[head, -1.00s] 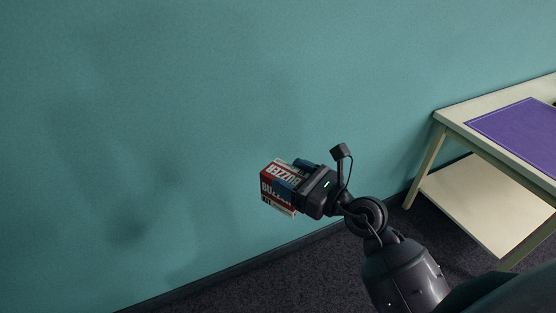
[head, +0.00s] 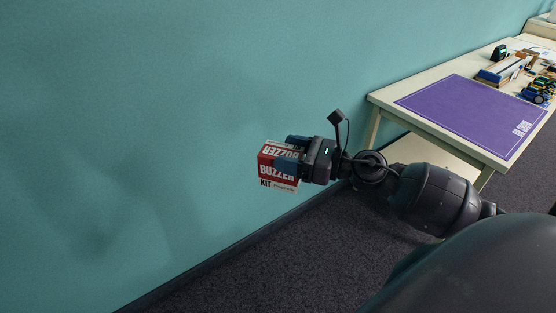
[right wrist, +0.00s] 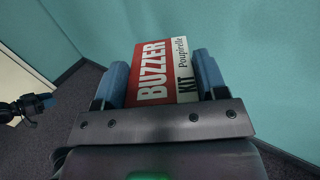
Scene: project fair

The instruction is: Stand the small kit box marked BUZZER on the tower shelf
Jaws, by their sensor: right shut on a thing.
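The small kit box marked BUZZER (head: 270,172) is red and white, with BUZZER and KIT lettering on it. My right gripper (head: 290,166) is shut on it, holding it in the air in front of the teal wall. In the right wrist view the box (right wrist: 165,70) sits between the two blue fingers of the right gripper (right wrist: 160,85), one on each side. The tower shelf is not seen in these frames. In the right wrist view a dark gripper with a blue tip (right wrist: 30,106), apparently my left one, shows at the left edge; its jaws are too small to judge.
A pale table (head: 388,101) with a lower shelf stands at the right. A purple mat (head: 465,112) lies on it, with a wooden model (head: 500,72) and several small items behind. The teal wall (head: 150,120) is close behind the box. Dark carpet (head: 300,260) is clear below.

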